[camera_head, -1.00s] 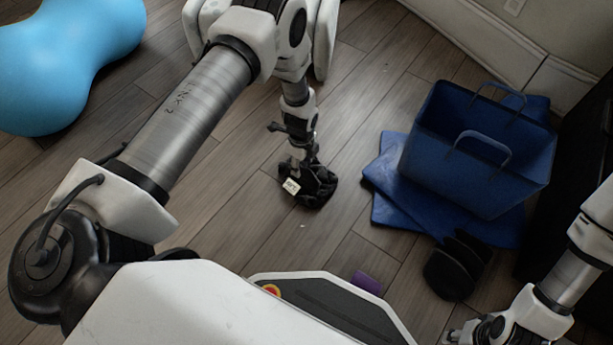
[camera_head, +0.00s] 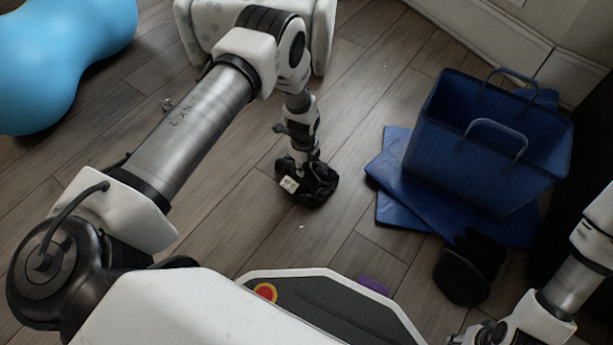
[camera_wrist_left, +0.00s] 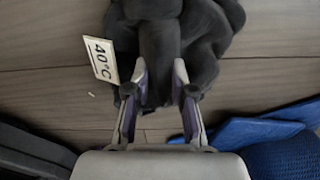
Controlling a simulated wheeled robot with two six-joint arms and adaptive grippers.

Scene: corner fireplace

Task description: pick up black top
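The black top (camera_head: 318,186) is a crumpled dark cloth with a white tag, at the middle of the head view. My left gripper (camera_head: 298,165) points down onto it. In the left wrist view, the two fingertips of my left gripper (camera_wrist_left: 160,75) stand a short way apart with a fold of the black top (camera_wrist_left: 205,35) filling the gap. The tag reads 40°C. I cannot tell whether the cloth's underside touches the floor. My right gripper (camera_head: 476,335) is at the bottom right of the head view, cut off by the edge, its fingers unclear.
A blue bag (camera_head: 470,160) stands on blue mats (camera_head: 395,208) to the right. Black padded items (camera_head: 463,275) lie in front of it. A purple item (camera_head: 373,285) lies near my base. A blue peanut-shaped ball (camera_head: 60,60) is at upper left. Wooden floor around the top is clear.

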